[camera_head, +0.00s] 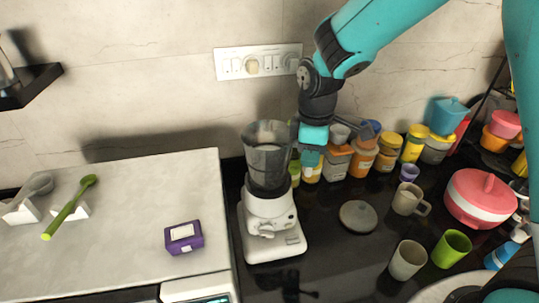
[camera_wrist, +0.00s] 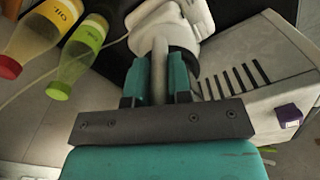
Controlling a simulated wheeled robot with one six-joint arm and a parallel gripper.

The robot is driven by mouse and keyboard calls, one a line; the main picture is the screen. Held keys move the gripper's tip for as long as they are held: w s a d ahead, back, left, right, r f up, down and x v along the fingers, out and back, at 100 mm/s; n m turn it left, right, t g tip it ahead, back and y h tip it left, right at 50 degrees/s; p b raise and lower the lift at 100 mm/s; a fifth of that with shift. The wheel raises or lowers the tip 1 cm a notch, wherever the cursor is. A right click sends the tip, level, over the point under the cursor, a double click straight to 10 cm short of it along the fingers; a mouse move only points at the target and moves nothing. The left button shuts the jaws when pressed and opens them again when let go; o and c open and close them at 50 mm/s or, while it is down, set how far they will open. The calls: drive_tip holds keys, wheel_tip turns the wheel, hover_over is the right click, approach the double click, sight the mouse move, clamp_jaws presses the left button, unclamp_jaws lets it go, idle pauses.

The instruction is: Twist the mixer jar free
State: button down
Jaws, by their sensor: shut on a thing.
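The mixer jar (camera_head: 267,155), a grey see-through cup with a dark collar, stands upright on the white mixer base (camera_head: 270,222) in the head view. My gripper (camera_head: 309,157) is at the jar's right side. In the wrist view, my gripper's teal fingers (camera_wrist: 160,82) are shut on the jar's grey handle (camera_wrist: 159,58). The white base also shows past the fingers in the wrist view (camera_wrist: 150,18). In the head view the handle and fingertips are mostly hidden, and I cannot tell whether the jar has turned on its base.
A grey round lid (camera_head: 359,216) lies right of the base, near a beige mug (camera_head: 409,199). Several jars, including an orange-lidded one (camera_head: 362,158), line the wall behind. A pale raised unit (camera_head: 120,215) stands close on the left, with a purple box (camera_head: 184,237) on it.

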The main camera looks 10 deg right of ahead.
drive_tip(key=shift+w+d, duration=0.1)
drive_tip(key=shift+w, duration=0.1)
drive_tip(key=shift+w+d+n+p, duration=0.15)
drive_tip(key=shift+w+n+p, duration=0.1)
drive_tip(key=shift+w+n, duration=0.5)
drive_tip(key=shift+w+d+n+p, duration=0.2)
drive_tip(key=shift+w+n, duration=0.25)
drive_tip(key=shift+n, duration=0.6)
drive_tip(key=shift+w, duration=0.1)
drive_tip(key=shift+w+a+n+p, duration=0.1)
drive_tip(key=shift+w+n+p, duration=0.5)
drive_tip(key=shift+w+n, duration=0.9)
drive_tip(key=shift+s+n, duration=0.2)
drive_tip(key=shift+n, duration=0.1)
